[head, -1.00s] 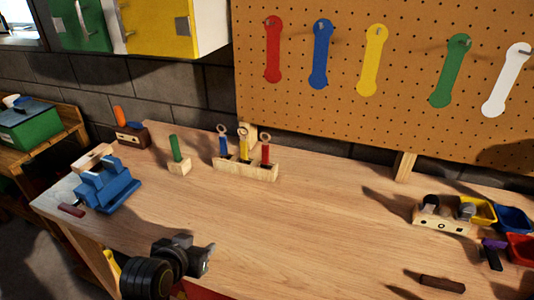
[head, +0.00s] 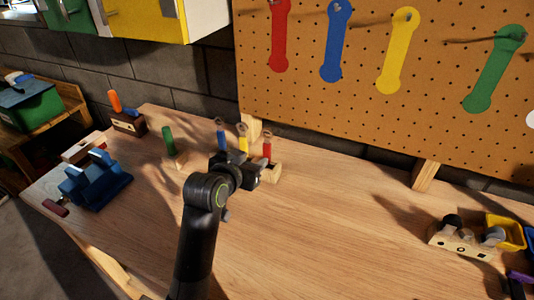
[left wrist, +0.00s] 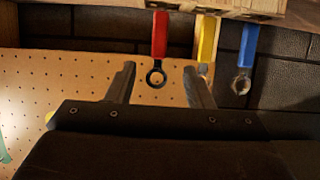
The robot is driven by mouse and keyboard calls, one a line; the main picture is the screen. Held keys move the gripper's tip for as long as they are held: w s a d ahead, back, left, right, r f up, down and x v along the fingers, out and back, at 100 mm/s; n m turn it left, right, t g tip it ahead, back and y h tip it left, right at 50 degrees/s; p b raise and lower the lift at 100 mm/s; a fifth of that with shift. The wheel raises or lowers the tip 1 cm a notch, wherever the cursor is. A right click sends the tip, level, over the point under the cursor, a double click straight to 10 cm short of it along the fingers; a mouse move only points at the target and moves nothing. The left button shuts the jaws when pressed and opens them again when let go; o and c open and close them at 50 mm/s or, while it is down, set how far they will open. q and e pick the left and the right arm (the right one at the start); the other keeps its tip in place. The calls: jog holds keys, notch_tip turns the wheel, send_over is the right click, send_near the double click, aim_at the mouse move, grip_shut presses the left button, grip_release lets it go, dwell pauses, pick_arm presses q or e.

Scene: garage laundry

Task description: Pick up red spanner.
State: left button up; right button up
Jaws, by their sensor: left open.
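The red spanner (head: 267,149) stands upright, ring end up, in a wooden block (head: 270,172) beside the yellow spanner (head: 243,141) and blue spanner (head: 221,138). My left gripper (head: 252,167) is in front of the block and hides part of it. In the left wrist view, the picture is upside down, and the red spanner (left wrist: 159,45) hangs with its ring between the two open fingers of the left gripper (left wrist: 160,80). The yellow spanner (left wrist: 208,40) is close to one finger; whether they touch is unclear. My right gripper is not in view.
A green-handled tool (head: 169,142) in a small block and a blue vise (head: 95,185) stand to the left. Flat coloured spanner shapes, one of them red (head: 279,40), are on the pegboard (head: 357,105) behind. The bench's middle right is clear.

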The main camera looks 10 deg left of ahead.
aim_at(266, 150)
pick_arm(q)
jog(key=x, duration=0.6)
jog(key=shift+w+f+p, duration=0.15)
jog(key=shift+w+p, duration=0.1)
jog(key=shift+p, duration=0.1)
jog(key=shift+w+d+f, duration=0.15)
jog(key=shift+w+f, duration=0.15)
jog(key=shift+w, duration=0.3)
jog(key=shift+w+d+f+p, duration=0.15)
jog(key=shift+w+p, duration=0.25)
jog(key=shift+w, duration=0.15)
jog(key=shift+p+x, duration=0.35)
jog(key=shift+x, duration=1.6)
jog(key=shift+s+f, duration=0.1)
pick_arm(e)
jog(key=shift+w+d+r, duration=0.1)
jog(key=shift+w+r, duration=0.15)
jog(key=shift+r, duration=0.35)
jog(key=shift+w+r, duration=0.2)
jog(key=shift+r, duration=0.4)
